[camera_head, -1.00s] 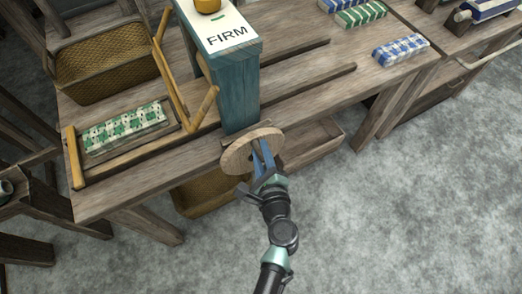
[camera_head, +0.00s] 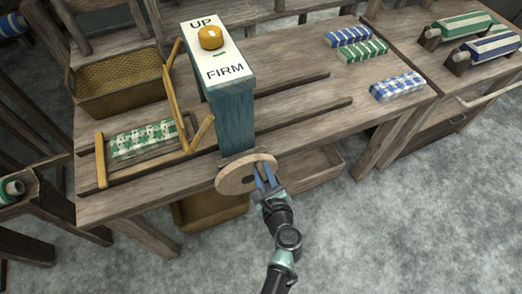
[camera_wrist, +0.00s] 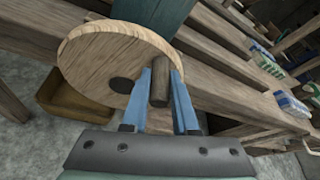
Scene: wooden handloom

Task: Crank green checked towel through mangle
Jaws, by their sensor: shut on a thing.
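The green checked towel (camera_head: 143,139) lies folded in a wooden tray at the left of the bench. The mangle's blue post (camera_head: 236,120) stands to its right, with a round wooden crank wheel (camera_head: 232,180) low on its front. My gripper (camera_head: 264,178) is at the right part of the wheel. In the wrist view its blue fingers stand either side of the wheel's short wooden handle peg (camera_wrist: 160,86) and are shut on it. A dark round spot (camera_wrist: 121,85) shows near the wheel's middle.
The post's top plate (camera_head: 217,55) reads UP and FIRM, with a yellow knob (camera_head: 210,37). A wicker basket (camera_head: 119,85) is at the back left. Folded blue checked (camera_head: 398,87) and green checked (camera_head: 362,51) towels lie at the right of the bench. The floor in front is clear.

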